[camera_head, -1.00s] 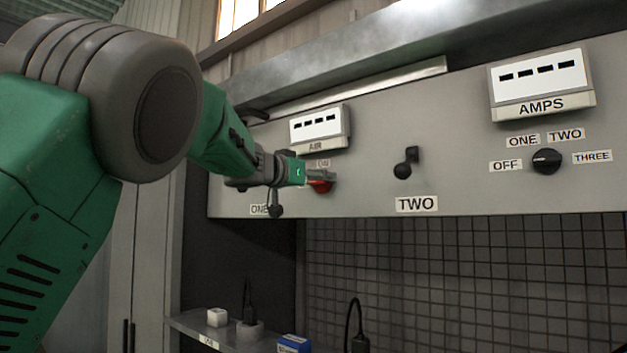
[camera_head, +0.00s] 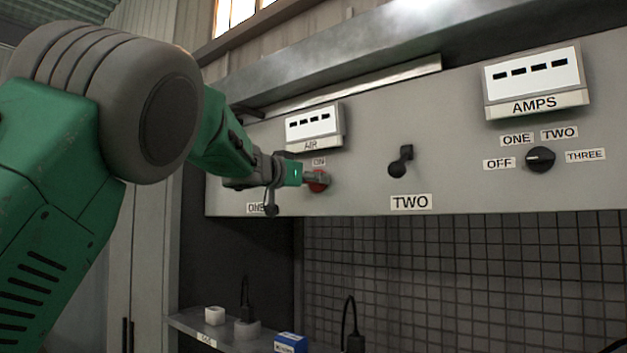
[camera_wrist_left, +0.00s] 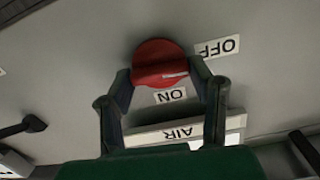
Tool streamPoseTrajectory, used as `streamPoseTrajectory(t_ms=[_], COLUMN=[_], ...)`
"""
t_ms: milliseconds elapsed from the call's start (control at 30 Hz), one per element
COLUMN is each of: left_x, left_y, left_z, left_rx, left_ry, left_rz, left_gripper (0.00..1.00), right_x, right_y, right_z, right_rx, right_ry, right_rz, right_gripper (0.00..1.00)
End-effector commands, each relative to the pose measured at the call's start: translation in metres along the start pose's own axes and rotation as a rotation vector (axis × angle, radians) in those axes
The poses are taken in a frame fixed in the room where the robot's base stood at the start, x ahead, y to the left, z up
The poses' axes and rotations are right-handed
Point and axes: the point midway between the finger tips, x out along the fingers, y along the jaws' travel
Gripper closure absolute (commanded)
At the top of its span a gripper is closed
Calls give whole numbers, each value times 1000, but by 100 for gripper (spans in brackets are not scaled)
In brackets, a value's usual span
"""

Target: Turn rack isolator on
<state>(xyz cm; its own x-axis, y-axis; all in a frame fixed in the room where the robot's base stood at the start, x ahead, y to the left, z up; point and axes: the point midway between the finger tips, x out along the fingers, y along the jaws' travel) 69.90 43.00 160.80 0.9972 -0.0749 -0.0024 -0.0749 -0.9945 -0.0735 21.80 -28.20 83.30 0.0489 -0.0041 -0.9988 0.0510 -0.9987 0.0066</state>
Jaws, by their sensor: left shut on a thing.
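The red rotary knob (camera_head: 318,181) is on the grey panel under the AIR display, with an ON label (camera_head: 319,161) above it. My left gripper (camera_head: 318,178) reaches it from the left. In the left wrist view, the two fingers (camera_wrist_left: 163,80) are shut on opposite sides of the red knob (camera_wrist_left: 158,58). The white mark on its grip bar points right, towards the right finger. This view is turned over: the ON label (camera_wrist_left: 171,96) is below the knob and the OFF label (camera_wrist_left: 217,47) is to its right. My right gripper is not in view.
Black levers stand near the ONE label (camera_head: 258,208) and the TWO label (camera_head: 410,202). A black selector knob (camera_head: 540,159) sits under the AMPS display (camera_head: 534,82). A shelf (camera_head: 190,322) below holds small boxes. The space before the panel's right side is clear.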

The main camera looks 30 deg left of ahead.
Motion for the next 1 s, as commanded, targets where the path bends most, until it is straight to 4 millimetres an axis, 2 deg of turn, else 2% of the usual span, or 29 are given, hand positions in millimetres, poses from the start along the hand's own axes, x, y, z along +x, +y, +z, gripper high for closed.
streamPoseTrajectory(t_ms=[500, 1000], left_x=[0, 0], left_y=[3, 6], left_z=[-1, 2], left_rx=[434, 911], left_ry=[1, 2], left_rz=[2, 3], left_gripper=[81, 81], right_x=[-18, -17], right_y=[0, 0], right_z=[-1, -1], right_rx=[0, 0], right_ry=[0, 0], right_rz=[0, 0], right_gripper=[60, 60])
